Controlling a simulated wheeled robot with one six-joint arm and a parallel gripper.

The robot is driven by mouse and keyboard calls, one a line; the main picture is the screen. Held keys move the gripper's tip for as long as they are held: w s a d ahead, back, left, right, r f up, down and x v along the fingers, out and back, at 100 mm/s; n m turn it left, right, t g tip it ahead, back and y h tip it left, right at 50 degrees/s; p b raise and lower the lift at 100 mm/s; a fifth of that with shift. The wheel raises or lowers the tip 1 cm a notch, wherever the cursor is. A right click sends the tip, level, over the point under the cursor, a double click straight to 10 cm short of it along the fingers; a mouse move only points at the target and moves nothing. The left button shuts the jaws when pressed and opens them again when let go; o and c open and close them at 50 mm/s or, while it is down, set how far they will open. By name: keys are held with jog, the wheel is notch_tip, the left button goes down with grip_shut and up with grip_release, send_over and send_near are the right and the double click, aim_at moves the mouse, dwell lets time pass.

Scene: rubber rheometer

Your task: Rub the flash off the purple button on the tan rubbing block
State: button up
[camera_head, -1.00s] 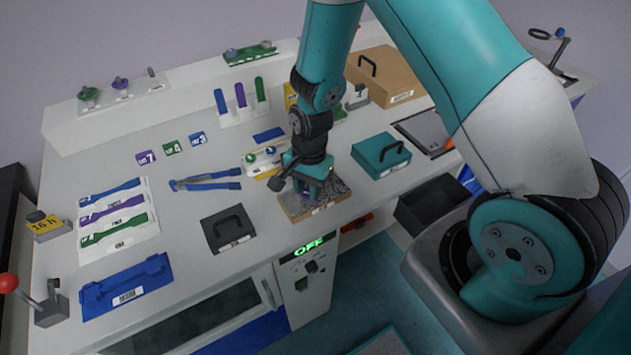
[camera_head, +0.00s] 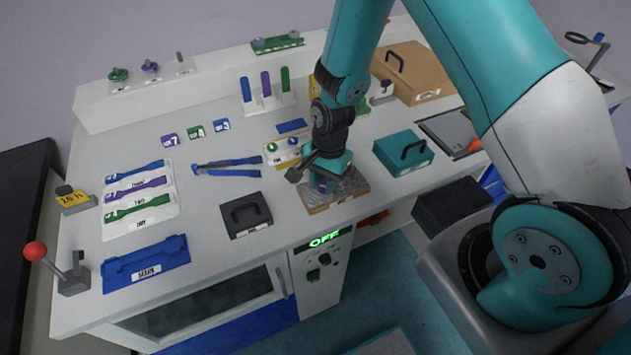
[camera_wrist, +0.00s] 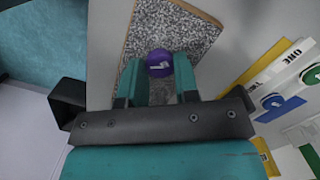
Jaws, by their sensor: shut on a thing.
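My gripper (camera_wrist: 158,82) is shut on the purple button (camera_wrist: 159,62), which shows between the fingertips in the wrist view with a pale mark on its face. The rubbing block (camera_wrist: 200,33) has a speckled grey top and a tan edge, and the button is over that top. Whether the button touches the surface I cannot tell. In the head view the block (camera_head: 348,190) lies near the front edge of the table, and my gripper (camera_head: 322,187) is low over its left part. The fingertips are partly hidden there.
A teal box with a handle (camera_head: 404,152) stands right of the block, and a black handled plate (camera_head: 246,215) lies to its left. A white-and-yellow holder (camera_head: 285,153) with round pieces is behind. A dark open bin (camera_head: 452,209) is below the table's front edge.

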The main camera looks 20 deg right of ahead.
aim_at(312, 194)
jog(key=shift+d+r, duration=0.1)
jog(key=shift+d, duration=3.9)
jog(key=shift+a+p, duration=0.4)
jog(key=shift+a, duration=5.1)
notch_tip(312, 194, up, 7)
jog(key=p, duration=0.5)
jog(key=shift+d+p, duration=0.15)
jog(key=shift+p, duration=0.15)
